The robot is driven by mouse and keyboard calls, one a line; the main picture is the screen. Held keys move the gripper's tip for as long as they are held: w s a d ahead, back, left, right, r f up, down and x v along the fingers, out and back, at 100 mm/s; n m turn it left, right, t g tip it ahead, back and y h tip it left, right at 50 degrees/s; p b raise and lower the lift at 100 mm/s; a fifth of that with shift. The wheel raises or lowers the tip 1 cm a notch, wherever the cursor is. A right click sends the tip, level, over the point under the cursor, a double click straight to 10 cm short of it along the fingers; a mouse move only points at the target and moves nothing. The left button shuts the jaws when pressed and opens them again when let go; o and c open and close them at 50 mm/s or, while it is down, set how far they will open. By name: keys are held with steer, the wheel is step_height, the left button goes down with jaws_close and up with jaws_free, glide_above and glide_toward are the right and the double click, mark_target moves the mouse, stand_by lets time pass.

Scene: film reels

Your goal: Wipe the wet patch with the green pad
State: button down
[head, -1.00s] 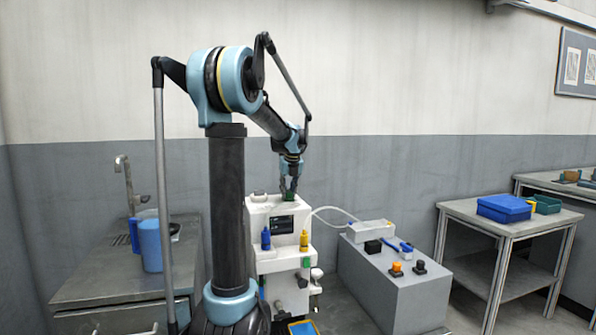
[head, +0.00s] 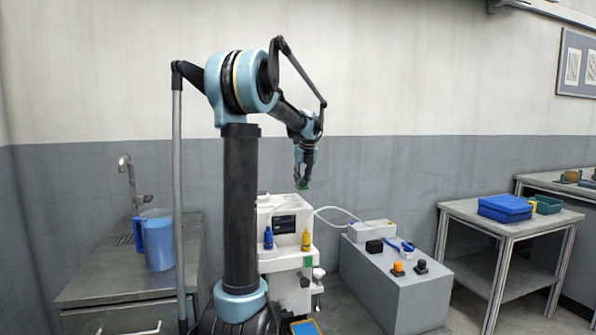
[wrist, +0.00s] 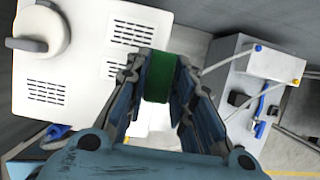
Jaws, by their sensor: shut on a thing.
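My gripper (head: 303,183) is shut on the green pad (head: 303,185) and holds it in the air above the white machine (head: 285,262). In the wrist view the green pad (wrist: 160,77) sits between the two fingers of my gripper (wrist: 158,85). The white machine fills the left and middle of the wrist view, below the pad. I cannot make out a wet patch in either view.
A blue bottle (head: 268,237) and a yellow bottle (head: 306,240) stand on the machine's front ledge. A grey box (head: 400,290) with buttons stands to the right. A blue jug (head: 157,245) stands on the sink counter (head: 105,285) at left. A blue case (head: 505,207) lies on the right table.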

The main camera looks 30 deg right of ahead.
steer(key=shift+r, duration=1.85)
